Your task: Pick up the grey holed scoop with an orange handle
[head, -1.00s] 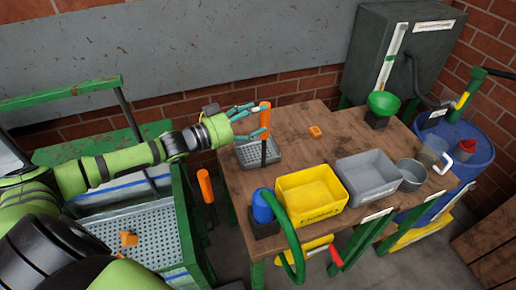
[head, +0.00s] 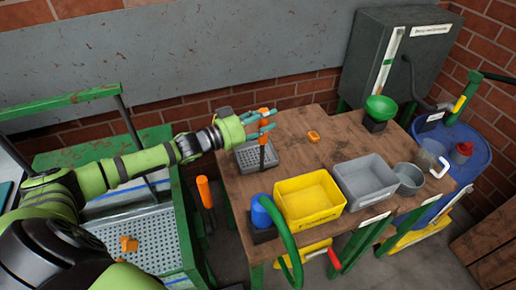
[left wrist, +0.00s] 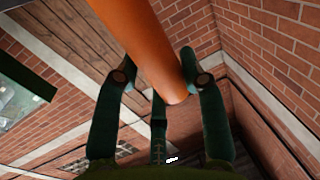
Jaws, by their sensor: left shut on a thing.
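The scoop has an upright orange handle (head: 263,139), with a dark shaft below it leading down to the grey holed scoop part (head: 250,158) at the left end of the wooden table. My left gripper (head: 262,120) is shut around the handle, its teal fingers on either side of it. The left wrist view shows the orange handle (left wrist: 145,45) between the fingers of my left gripper (left wrist: 158,78). I cannot tell whether the scoop touches the table. My right gripper is not in view.
A yellow bin (head: 309,212), a grey bin (head: 366,197) and a grey cup (head: 409,178) stand along the table's front. A small orange piece (head: 313,136) lies behind the bins. Another orange handle (head: 204,191) stands left of the table.

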